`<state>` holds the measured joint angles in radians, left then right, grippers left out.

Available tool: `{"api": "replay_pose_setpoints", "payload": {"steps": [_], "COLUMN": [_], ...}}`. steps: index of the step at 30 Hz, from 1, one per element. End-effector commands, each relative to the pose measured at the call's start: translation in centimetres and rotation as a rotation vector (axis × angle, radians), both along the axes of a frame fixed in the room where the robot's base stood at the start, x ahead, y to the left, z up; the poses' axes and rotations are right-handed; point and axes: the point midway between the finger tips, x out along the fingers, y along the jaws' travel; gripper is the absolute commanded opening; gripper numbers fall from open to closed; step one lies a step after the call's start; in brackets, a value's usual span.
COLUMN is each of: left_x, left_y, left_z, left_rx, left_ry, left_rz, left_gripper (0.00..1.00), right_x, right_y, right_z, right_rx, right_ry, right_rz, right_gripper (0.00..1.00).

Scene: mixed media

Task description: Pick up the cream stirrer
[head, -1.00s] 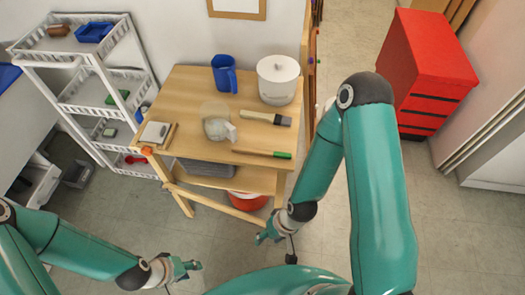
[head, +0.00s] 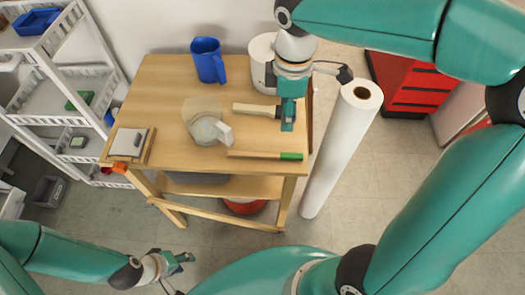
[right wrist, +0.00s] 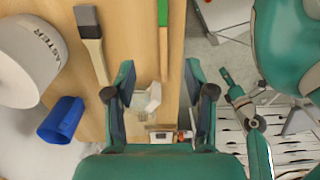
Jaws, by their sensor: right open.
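I see two long tools on the wooden table and cannot tell for sure which is the stirrer. One is a flat, brush-like tool (head: 254,109) with a cream handle and dark end; it also shows in the right wrist view (right wrist: 97,62). The other is a thin tan stick (head: 255,155) with a green end, also in the right wrist view (right wrist: 163,50). My right gripper (head: 288,122) is open and empty, over the table's right side by the brush-like tool's dark end. My left gripper (head: 182,262) is low in front of the table; its opening is unclear.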

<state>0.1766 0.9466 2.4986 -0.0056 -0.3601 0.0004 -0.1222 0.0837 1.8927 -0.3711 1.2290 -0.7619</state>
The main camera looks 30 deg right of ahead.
Motion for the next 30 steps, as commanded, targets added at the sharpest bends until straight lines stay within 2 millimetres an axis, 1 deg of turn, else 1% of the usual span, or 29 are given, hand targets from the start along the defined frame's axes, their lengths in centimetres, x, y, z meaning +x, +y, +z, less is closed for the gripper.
{"api": "replay_pose_setpoints", "payload": {"steps": [5,9,13,15,18,23,26,30], "left_x": [0.0,0.0,0.0,0.0,0.0,0.0,0.0,0.0], "left_y": [0.0,0.0,0.0,0.0,0.0,0.0,0.0,0.0], "left_z": [-0.6,-1.0,-1.3,-1.4,-1.5,-1.6,-1.7,-1.9], "left_rx": [0.000,0.000,0.000,0.000,0.000,0.000,0.000,0.000], "left_ry": [0.001,0.001,0.000,0.000,0.000,0.000,0.000,0.000], "left_rz": [0.000,0.000,0.000,0.000,0.000,0.000,0.000,0.000], "left_gripper": [0.40,0.40,0.40,0.40,0.40,0.40,0.40,0.40], "right_x": [-0.2,-0.2,-0.2,-0.1,-0.1,-0.1,-0.2,-0.3], "right_y": [-0.1,0.0,0.0,0.0,0.0,0.1,0.4,0.6], "right_z": [-3.4,-6.5,-9.0,-9.9,-10.7,-11.5,-12.7,-14.8], "right_rx": [-0.001,-0.001,0.001,0.000,0.000,0.001,0.001,0.001], "right_ry": [0.008,0.009,0.009,0.007,0.006,0.005,0.008,0.008], "right_rz": [-0.001,-0.001,-0.002,-0.003,-0.002,-0.001,-0.001,-0.001], "right_gripper": [0.54,0.54,0.54,0.54,0.54,0.54,0.54,0.54]}}
